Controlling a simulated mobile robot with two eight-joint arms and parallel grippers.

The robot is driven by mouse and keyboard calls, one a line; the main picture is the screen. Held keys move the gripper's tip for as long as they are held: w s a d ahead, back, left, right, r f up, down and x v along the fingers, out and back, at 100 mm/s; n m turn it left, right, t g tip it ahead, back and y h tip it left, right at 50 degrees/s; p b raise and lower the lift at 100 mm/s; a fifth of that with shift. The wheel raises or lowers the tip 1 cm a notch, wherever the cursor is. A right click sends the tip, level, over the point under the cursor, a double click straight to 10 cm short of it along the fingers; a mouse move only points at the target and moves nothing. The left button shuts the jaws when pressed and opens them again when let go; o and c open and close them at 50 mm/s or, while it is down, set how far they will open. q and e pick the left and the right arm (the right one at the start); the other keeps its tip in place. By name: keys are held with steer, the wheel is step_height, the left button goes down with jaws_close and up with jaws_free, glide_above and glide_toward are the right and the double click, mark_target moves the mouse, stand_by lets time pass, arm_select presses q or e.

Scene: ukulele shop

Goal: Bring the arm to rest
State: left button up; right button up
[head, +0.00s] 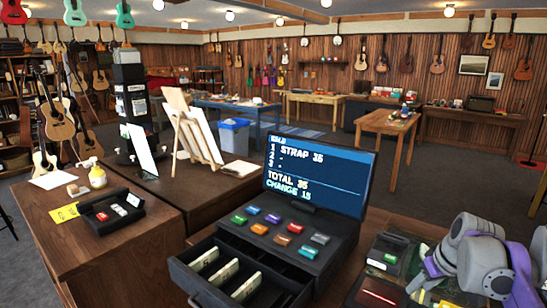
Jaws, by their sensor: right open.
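My right arm comes in at the lower right, with grey rounded links and purple parts. My right gripper (430,274) is at the arm's left side, low over the counter beside a small dark card device; its jaws are open and I see nothing held between them. The fingertips are small and partly lost against the items behind. My left gripper is not in view.
A cash register (318,180) with its drawer (235,277) open, showing banknotes, stands left of my gripper. Open floor lies beyond.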

steer(key=s+a+f, duration=0.8)
steer(key=s+a, duration=0.2)
steer(key=s, duration=0.1)
steer(key=s+a+f+t, duration=0.1)
steer(key=s+a+f, duration=0.7)
steer(key=s+a, duration=0.2)
steer(key=shift+s+a+m+p, duration=0.3)
steer(key=shift+s+m+p, duration=0.1)
steer(key=shift+s+p, duration=0.1)
